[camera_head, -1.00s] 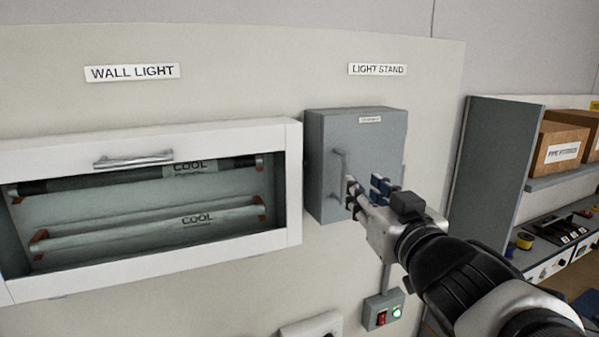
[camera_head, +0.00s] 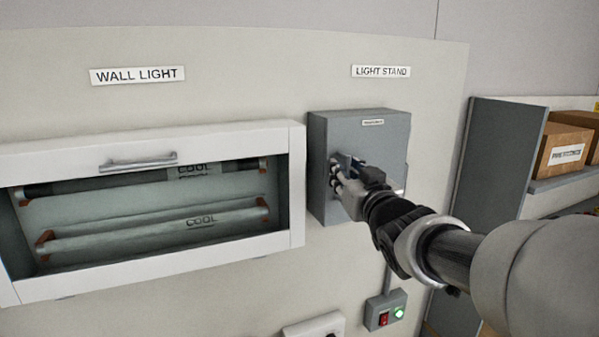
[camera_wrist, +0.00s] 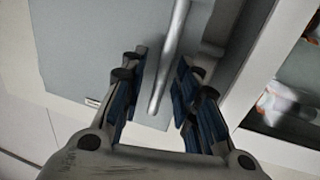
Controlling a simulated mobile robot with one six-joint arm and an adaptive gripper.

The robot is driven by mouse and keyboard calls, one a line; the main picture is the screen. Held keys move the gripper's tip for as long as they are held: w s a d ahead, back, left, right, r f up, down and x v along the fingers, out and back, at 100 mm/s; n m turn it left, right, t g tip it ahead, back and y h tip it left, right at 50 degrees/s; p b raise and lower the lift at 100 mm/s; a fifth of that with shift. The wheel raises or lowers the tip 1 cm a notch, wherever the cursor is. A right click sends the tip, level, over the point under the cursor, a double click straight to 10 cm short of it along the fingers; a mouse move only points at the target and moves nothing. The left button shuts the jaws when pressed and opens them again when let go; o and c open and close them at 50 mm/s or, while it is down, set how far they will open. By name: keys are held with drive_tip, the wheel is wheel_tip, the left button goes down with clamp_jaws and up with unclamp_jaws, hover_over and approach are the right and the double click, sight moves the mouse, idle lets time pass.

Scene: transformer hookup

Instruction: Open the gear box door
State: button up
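The gear box is a grey box (camera_head: 385,135) on the wall under the "LIGHT STAND" label, and its front door is closed. In the wrist view the grey door (camera_wrist: 85,45) fills the upper left. Its bar handle (camera_wrist: 168,60) runs between the two blue-padded fingers of my gripper (camera_wrist: 157,95), with a gap on both sides. My gripper (camera_head: 341,168) is at the left part of the door in the head view and hides most of the handle there. The fingers are open.
A wall light case (camera_head: 297,185) with a glass front and tubes hangs just left of the box. A switch box (camera_head: 385,310) with red and green buttons is below. Shelves with cardboard boxes (camera_head: 567,150) stand at the right behind a grey panel (camera_head: 492,190).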

clamp_jaws()
idle(0.6)
